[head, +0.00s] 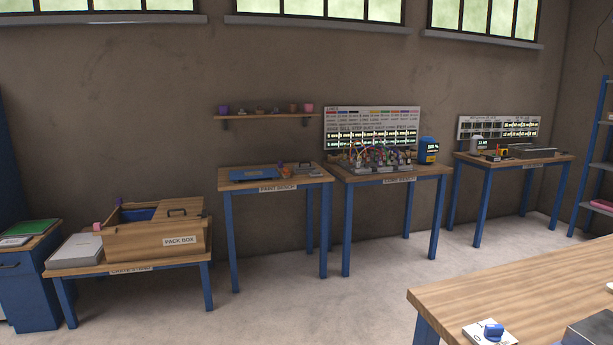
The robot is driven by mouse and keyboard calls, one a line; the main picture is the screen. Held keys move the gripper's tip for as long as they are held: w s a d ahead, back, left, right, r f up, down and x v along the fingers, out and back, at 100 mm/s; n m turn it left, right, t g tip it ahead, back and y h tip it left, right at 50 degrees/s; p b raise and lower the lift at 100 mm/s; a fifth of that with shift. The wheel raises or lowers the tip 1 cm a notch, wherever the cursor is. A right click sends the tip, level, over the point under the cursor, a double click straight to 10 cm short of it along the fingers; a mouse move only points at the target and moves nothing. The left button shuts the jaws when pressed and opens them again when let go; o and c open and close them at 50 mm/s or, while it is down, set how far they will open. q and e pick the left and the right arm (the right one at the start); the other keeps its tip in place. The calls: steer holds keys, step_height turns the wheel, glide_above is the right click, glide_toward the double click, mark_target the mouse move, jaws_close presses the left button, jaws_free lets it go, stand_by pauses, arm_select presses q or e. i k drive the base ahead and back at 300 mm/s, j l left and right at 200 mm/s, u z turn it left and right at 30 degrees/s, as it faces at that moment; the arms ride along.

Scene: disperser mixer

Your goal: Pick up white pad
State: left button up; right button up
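A thick pale grey-white block (78,250), like a pad, lies at the left end of the low crate stand (140,265), beside the wooden pack box (155,240). A thinner white flat item (14,242) lies on the blue cabinet at the far left, in front of a green one. Another white flat piece (478,335) with a blue knob-like part on it lies on the near table at the lower right. I cannot tell for sure which one is the white pad. Neither of my grippers is in view.
The paint bench (313,180) and the wiring bench (430,170) stand along the back wall, with another bench (565,157) further right. A blue shelf rack (590,165) is at the right edge. Open floor (290,300) lies between the stand and the near table (470,292).

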mark_target(316, 172)
steer(key=i+l+u, duration=0.2)
steer(key=i, duration=0.75)
steer(key=i+j, duration=0.1)
steer(key=i, duration=0.45)
steer(key=i+j, duration=0.1)
steer(key=i, duration=0.4)
steer(key=i+j, duration=0.15)
steer(key=i, duration=0.4)
steer(key=i+j, duration=0.1)
steer(key=i, duration=0.45)
steer(key=i+l+z, duration=0.25)
steer(key=i, duration=0.3)
steer(key=i+l+z, duration=0.1)
steer(key=i+z, duration=0.15)
steer(key=i, duration=0.35)
steer(key=i+l+u, duration=0.55)
steer(key=l+u, duration=0.3)
steer(key=i+l+u, duration=0.25)
steer(key=l+u, duration=0.3)
steer(key=l, duration=0.2)
